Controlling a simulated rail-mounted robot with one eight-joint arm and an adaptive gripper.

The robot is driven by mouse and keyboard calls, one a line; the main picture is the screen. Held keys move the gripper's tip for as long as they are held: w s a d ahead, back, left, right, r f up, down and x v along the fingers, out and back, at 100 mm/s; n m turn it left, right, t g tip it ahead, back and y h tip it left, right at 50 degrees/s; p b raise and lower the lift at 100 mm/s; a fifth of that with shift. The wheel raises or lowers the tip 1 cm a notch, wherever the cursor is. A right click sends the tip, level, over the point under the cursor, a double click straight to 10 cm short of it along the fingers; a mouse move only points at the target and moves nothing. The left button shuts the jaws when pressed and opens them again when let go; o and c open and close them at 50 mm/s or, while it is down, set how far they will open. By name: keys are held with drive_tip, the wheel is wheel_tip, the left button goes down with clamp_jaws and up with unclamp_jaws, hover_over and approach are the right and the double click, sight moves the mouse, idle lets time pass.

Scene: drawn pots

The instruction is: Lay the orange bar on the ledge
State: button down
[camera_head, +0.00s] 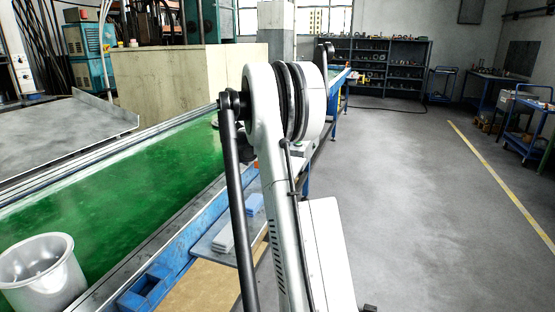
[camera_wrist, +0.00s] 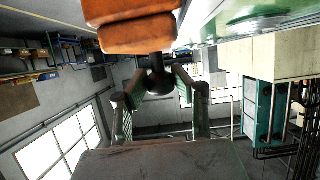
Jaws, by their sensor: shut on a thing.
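The orange bar (camera_wrist: 135,26) is at the top of the wrist view, with a dark seam across it and its top cut off by the frame. My gripper (camera_wrist: 157,80) is shut on the bar, its dark fingertips meeting just below it in the picture. The bar and my gripper do not show in the head view, where my arm fills the middle. A narrow shelf (camera_head: 206,246) beside the green conveyor may be the ledge, but I cannot tell for sure. I cannot tell whether the bar touches any surface.
A green conveyor (camera_head: 150,165) with a metal rail runs along the left. A silver pot (camera_head: 42,274) stands at its near end. Blue and grey blocks (camera_head: 254,203) lie on the narrow shelf. A large pale box (camera_head: 185,80) stands behind.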

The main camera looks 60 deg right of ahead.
drive_tip(key=s+d+f+b, duration=0.1)
drive_tip(key=s+d+f, duration=0.1)
drive_tip(key=d+f, duration=0.3)
drive_tip(key=shift+f, duration=1.1)
drive_tip(key=shift+f, duration=0.1)
drive_tip(key=c, duration=1.4)
unclamp_jaws()
drive_tip(key=p+v, duration=0.1)
drive_tip(key=v, duration=1.1)
